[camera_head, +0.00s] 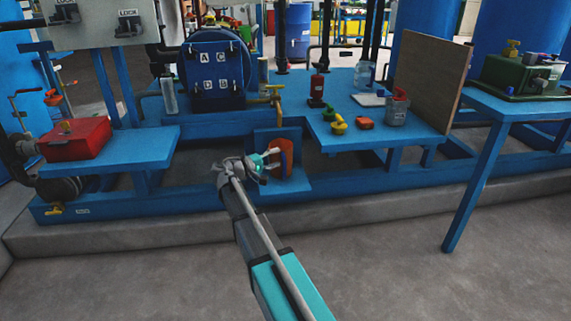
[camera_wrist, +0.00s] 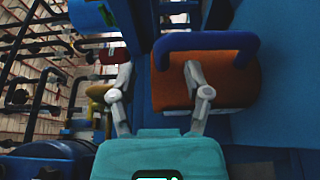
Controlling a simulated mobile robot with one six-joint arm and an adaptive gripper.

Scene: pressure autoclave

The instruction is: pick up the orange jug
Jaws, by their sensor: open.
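The orange jug (camera_head: 281,157) stands on a low blue ledge in front of a blue upright panel in the head view. In the wrist view the orange jug (camera_wrist: 225,85) is large, with a thick blue handle (camera_wrist: 208,40) over it. My gripper (camera_head: 261,163) is close to the jug's left side in the head view and hides part of it. In the wrist view my gripper (camera_wrist: 158,73) is open. Its right finger overlaps the orange body and its left finger is left of it. I cannot tell whether either finger touches the jug.
A blue table (camera_head: 345,139) at the right holds a grey pitcher (camera_head: 396,112), a red bottle (camera_head: 317,88) and small coloured items. A wooden board (camera_head: 428,72) stands at its right edge. A red box (camera_head: 75,140) sits on the left table. The front floor is clear.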

